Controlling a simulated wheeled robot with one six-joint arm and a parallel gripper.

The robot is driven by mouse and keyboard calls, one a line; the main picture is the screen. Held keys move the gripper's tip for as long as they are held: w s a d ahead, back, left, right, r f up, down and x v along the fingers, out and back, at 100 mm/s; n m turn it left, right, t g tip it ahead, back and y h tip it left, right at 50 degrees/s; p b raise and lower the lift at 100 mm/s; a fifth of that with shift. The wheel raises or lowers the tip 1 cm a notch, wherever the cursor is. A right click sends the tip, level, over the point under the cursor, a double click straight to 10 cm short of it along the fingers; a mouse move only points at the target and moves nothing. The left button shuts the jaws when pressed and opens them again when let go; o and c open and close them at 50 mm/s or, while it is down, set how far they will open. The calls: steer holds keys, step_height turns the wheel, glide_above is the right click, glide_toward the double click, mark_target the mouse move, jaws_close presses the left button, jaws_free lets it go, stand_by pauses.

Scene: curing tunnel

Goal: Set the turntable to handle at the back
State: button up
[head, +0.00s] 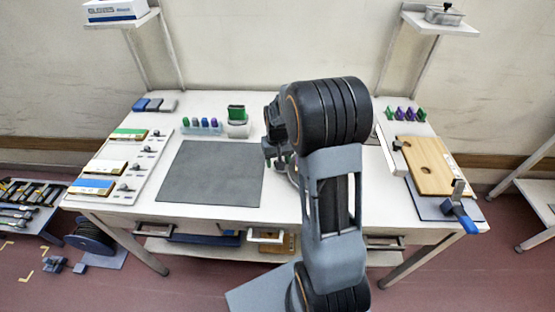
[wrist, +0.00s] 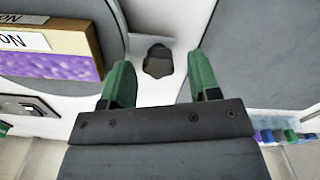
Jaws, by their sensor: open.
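The turntable shows in the wrist view as a dark grey disc (wrist: 60,92) at the left, cut off by the frame edge. A box with a purple side (wrist: 55,68) and white labels sits on it. A dark knob (wrist: 158,61), seemingly the handle, lies beside the disc's edge, at the disc's left as the head view sees the table. My gripper (wrist: 159,66) is open, its green fingers on either side of the knob in the picture and not closed on it. In the head view my arm hides most of the turntable and the handle.
A grey mat (head: 212,172) lies left of my arm. Coloured pegs in a clear rack (head: 203,127) stand behind it. A wooden board (head: 424,168) and a blue-handled clamp (head: 460,212) are at the right. A panel with small knobs (head: 145,165) is at the left.

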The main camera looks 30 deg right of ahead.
steer(key=shift+c, duration=0.3)
jaws_close()
stand_by(0.3)
